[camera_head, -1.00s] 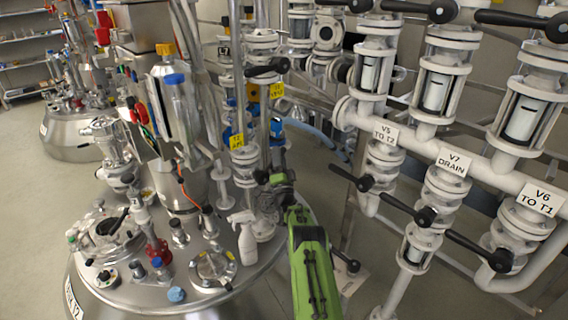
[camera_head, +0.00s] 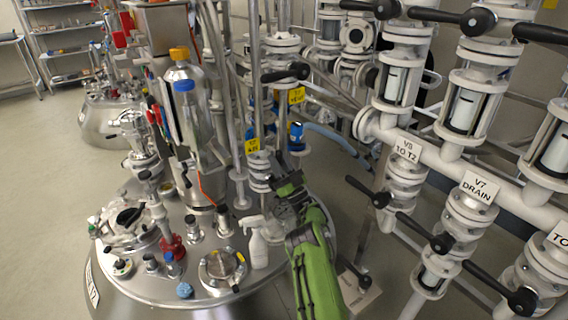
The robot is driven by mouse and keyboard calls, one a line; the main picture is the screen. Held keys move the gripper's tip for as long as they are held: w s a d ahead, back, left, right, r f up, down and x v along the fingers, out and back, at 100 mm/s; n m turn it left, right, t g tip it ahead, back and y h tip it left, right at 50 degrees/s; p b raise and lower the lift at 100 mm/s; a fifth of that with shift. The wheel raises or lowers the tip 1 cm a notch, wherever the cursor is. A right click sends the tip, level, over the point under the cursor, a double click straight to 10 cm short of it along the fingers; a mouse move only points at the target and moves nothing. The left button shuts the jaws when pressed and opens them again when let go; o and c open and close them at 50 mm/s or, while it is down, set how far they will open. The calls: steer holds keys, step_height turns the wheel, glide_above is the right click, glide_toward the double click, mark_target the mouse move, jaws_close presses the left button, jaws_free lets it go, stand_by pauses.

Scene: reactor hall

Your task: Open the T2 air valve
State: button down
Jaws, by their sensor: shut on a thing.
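The steel tank T2 (camera_head: 130,285) stands at left centre, with pipes and valves rising from its lid. A yellow tag (camera_head: 252,146), too small to read surely, hangs on a white-flanged pipe at the lid's back right; the valve there appears to be the T2 air valve (camera_head: 258,172). My gripper (camera_head: 279,187), dark on my green arm, reaches it from the front right. The jaws are shut at the valve, seemingly on its handle. The fingertips and the handle are mostly hidden, so its angle cannot be told.
A second yellow tag (camera_head: 297,96) and a blue fitting (camera_head: 296,132) are just behind. A white spray bottle (camera_head: 258,247) stands on the lid left of my arm. Black-handled valves, including V7 (camera_head: 465,213), crowd the right. Open floor (camera_head: 45,190) lies at left.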

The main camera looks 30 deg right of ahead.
steer(key=shift+a+n+y, duration=0.6)
steer(key=shift+n+y, duration=0.2)
steer(key=shift+y, duration=0.2)
steer(key=shift+f, duration=0.1)
steer(key=c, duration=1)
jaws_free()
steer(key=shift+a, duration=0.1)
steer(key=shift+o, duration=0.2)
steer(key=shift+s+f, duration=0.1)
steer(key=shift+s, duration=0.05)
steer(key=p+v, duration=0.6)
steer(key=v, duration=0.9)
steer(key=shift+s+d, duration=0.2)
steer(key=shift+s, duration=0.15)
